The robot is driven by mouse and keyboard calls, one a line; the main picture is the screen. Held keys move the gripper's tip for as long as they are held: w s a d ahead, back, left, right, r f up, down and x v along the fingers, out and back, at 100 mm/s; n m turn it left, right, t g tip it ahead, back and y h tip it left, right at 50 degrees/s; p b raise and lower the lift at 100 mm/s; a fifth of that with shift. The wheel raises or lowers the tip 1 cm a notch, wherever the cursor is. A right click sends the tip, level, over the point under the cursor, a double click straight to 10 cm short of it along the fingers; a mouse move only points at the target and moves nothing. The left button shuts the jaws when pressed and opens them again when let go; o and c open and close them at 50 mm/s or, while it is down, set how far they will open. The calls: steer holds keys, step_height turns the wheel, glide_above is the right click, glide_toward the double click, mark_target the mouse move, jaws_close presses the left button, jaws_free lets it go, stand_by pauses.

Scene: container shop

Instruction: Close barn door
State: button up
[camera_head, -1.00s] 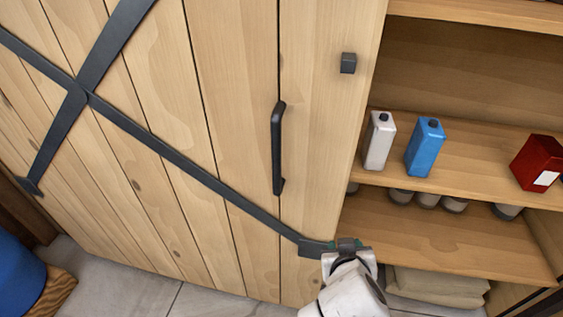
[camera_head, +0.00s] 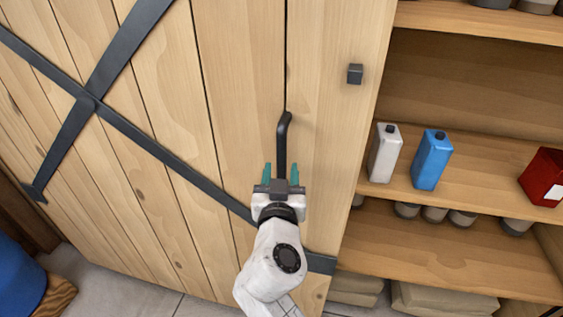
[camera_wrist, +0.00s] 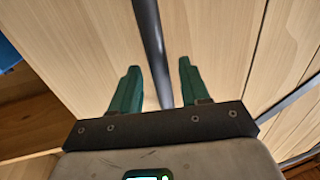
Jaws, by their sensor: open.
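The barn door (camera_head: 185,130) is made of light wooden planks with dark metal straps. Its black vertical handle (camera_head: 283,133) stands near the door's right side. My gripper (camera_head: 281,171) is open in front of the lower part of the handle, which hides the handle's lower end. In the wrist view, the handle (camera_wrist: 150,45) runs down between the two green fingers of my gripper (camera_wrist: 157,75). Gaps show on both sides of the handle, so the fingers are not closed on it.
A small dark square knob (camera_head: 355,74) is on the door's right plank. Open shelves (camera_head: 480,150) on the right hold a white carton (camera_head: 385,155), a blue carton (camera_head: 431,162) and a red box (camera_head: 545,178). A blue round object (camera_head: 20,275) stands at lower left.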

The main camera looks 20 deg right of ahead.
steer(key=shift+x, duration=1.3)
steer(key=shift+c, duration=0.2)
jaws_close()
